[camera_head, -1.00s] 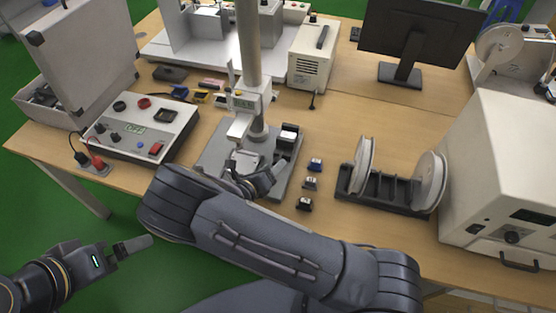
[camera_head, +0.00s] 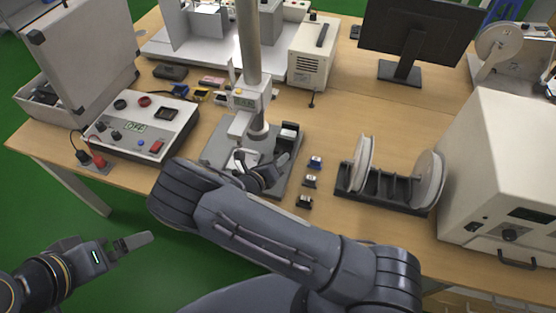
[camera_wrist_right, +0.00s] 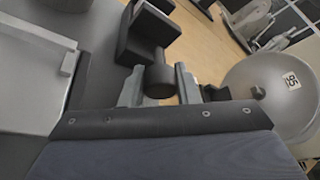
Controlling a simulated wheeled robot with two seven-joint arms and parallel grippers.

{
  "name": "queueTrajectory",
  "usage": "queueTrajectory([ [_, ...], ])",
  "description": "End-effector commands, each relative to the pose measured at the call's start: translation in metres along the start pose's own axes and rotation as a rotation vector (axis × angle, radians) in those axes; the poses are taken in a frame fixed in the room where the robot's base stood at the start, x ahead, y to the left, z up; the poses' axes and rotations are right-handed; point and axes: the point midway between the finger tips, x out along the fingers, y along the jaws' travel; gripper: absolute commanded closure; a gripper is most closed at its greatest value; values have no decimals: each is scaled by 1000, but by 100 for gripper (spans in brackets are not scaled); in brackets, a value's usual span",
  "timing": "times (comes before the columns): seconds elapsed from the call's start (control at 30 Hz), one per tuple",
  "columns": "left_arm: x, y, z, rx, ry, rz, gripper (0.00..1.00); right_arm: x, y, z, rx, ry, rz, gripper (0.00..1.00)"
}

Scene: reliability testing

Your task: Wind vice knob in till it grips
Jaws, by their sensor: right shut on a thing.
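The vice (camera_head: 286,142) is a small dark block with a lighter top, on the grey base plate (camera_head: 214,142) of the column stand. In the right wrist view the dark vice (camera_wrist_right: 143,38) shows at the upper middle. Its round dark knob (camera_wrist_right: 160,80) points toward the camera. My right gripper (camera_head: 270,174) is at the near side of the vice. In the wrist view its grey fingers (camera_wrist_right: 160,86) stand on both sides of the knob, shut on it. The vice's jaw gap is not clear. My left gripper (camera_head: 134,241) is off the table's front edge, seen side-on, away from the vice.
The tall column (camera_head: 248,45) with its gauge stands just behind the vice. Several small clips (camera_head: 310,181) lie to its right, then a spool rack (camera_head: 379,187). A control box (camera_head: 147,128) is at left. Bare table lies behind the rack.

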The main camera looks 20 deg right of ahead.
Motion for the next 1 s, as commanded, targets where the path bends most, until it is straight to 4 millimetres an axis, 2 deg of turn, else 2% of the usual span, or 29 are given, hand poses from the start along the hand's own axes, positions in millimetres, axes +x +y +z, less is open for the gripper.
queueTrajectory([
  [0.27,5,-2,3,0,0,0,0,0,1,-1,54,3,24,94],
  [0.47,16,-7,8,0,0,0,0,1,2,-2,170,6,75,94],
  [0.77,49,-22,25,0,0,0,0,2,5,-6,422,14,187,94],
  [1.0,87,-40,44,0,0,0,0,3,7,-7,636,22,280,94],
])
